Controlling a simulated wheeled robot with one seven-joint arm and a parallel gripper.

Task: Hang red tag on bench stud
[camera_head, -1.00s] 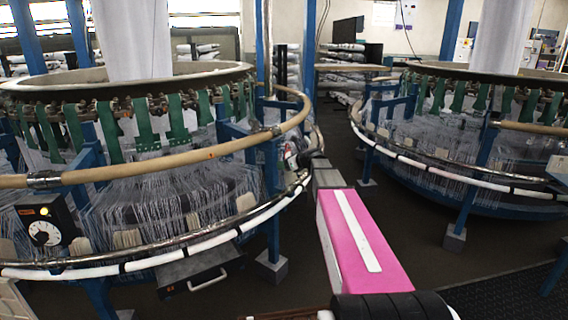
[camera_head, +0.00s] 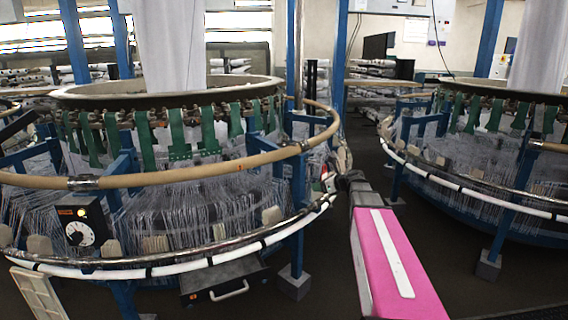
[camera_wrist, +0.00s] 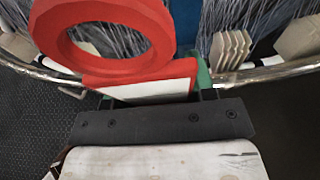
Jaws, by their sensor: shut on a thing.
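The red tag (camera_wrist: 58,28) has a large open ring at its top and a red-edged body with a white label (camera_wrist: 150,88). It fills the upper left of the wrist view. My gripper (camera_wrist: 150,100) is shut on the body of the tag, with the ring pointing away from the dark gripper bar. In the head view my gripper (camera_head: 342,182) is small, at the far end of my pink arm, in front of the left loom's right side. A small red patch of the tag (camera_head: 328,181) shows there. I cannot make out a bench or a stud in either view.
A circular loom (camera_head: 170,258) with a tan rail (camera_head: 205,171) and a white-banded lower rail stands at left. A control box with a dial (camera_head: 80,229) is on it. A second loom (camera_head: 470,188) stands at right. Dark floor (camera_head: 400,230) lies between them.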

